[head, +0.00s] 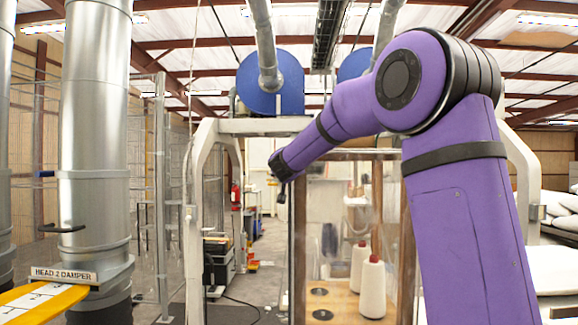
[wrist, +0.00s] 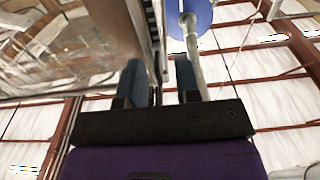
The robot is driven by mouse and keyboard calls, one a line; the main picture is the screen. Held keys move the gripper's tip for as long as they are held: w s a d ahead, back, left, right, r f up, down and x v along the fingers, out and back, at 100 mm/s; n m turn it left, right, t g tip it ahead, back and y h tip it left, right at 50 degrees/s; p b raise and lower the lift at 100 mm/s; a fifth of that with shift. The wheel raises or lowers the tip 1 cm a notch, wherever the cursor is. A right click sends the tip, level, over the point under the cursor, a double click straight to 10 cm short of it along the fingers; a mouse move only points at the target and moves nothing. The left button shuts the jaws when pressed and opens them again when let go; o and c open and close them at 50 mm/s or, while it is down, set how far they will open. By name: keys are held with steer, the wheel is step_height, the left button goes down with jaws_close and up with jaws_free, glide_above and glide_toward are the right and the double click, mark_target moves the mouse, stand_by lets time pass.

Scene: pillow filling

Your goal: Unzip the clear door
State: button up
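The clear door (head: 338,225) is a see-through sheet in the middle of the head view, with a dark upright edge along its left side. In the wrist view a clear sheet (wrist: 75,45) fills the upper left, beside a pale upright strip (wrist: 143,25) with a dark, dotted edge. My gripper (head: 282,190) is at the upper left of the door, near that edge. In the wrist view my gripper (wrist: 159,75) has its two blue-grey fingers apart. The strip's edge shows between and beyond them; I cannot tell whether they touch it. No zipper pull can be made out.
Thread cones (head: 372,288) stand on a wooden shelf behind the clear sheet. A silver duct (head: 95,150) and a yellow damper handle (head: 45,302) stand at the left. White pillows (head: 555,262) are stacked at the right. The floor left of the door (head: 262,285) is mostly open.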

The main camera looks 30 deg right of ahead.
jaws_close()
step_height(320, 180, down, 53)
steer(key=shift+f, duration=0.1)
stand_by(0.3)
jaws_free()
